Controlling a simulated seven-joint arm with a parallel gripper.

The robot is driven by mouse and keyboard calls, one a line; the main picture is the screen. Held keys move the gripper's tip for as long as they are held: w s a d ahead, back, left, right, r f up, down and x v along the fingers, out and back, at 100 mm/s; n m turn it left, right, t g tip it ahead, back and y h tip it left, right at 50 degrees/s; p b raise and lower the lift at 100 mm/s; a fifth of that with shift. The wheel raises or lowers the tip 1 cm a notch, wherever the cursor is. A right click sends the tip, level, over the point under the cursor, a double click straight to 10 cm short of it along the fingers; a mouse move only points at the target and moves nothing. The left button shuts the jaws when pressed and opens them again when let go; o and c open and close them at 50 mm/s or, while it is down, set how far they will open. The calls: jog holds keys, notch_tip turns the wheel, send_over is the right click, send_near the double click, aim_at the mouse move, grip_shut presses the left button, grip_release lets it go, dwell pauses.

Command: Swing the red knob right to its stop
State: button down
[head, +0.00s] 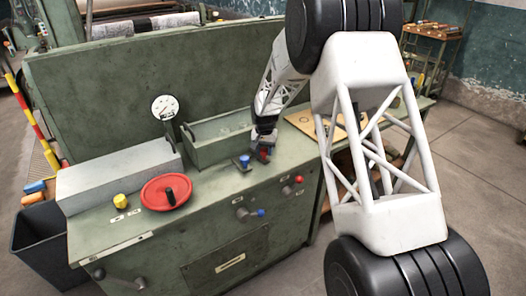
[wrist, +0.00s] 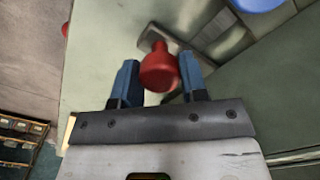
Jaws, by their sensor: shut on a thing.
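The red knob (wrist: 158,70) is round-ended with a stem leading to a pale metal plate with a slot (wrist: 185,45). In the wrist view it sits between the two blue fingers of my gripper (wrist: 158,64), which is shut on it. In the head view my gripper (head: 263,148) is at the right part of the green bench top, and only a little of the red knob (head: 264,155) shows beneath it. The knob's exact place along its travel is hard to tell.
A blue knob (head: 244,161) stands just left of my gripper; it shows in the wrist view (wrist: 258,4). A red handwheel (head: 165,193) and yellow knob (head: 120,201) lie further left. The front panel has small red (head: 299,179) and blue (head: 261,212) knobs.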

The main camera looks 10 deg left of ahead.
aim_at(277, 155)
jog(key=w+d+n, duration=0.1)
jog(key=w, duration=0.1)
jog(key=w+d, duration=0.2)
jog(key=w+d+n, duration=0.1)
jog(key=shift+w+d+n, duration=0.15)
jog(key=shift+w+n, duration=0.15)
jog(key=shift+w, duration=0.1)
jog(key=shift+d, duration=0.1)
jog(key=c, duration=0.7)
grip_release()
jog(key=shift+r, duration=0.1)
jog(key=shift+r, duration=3.85)
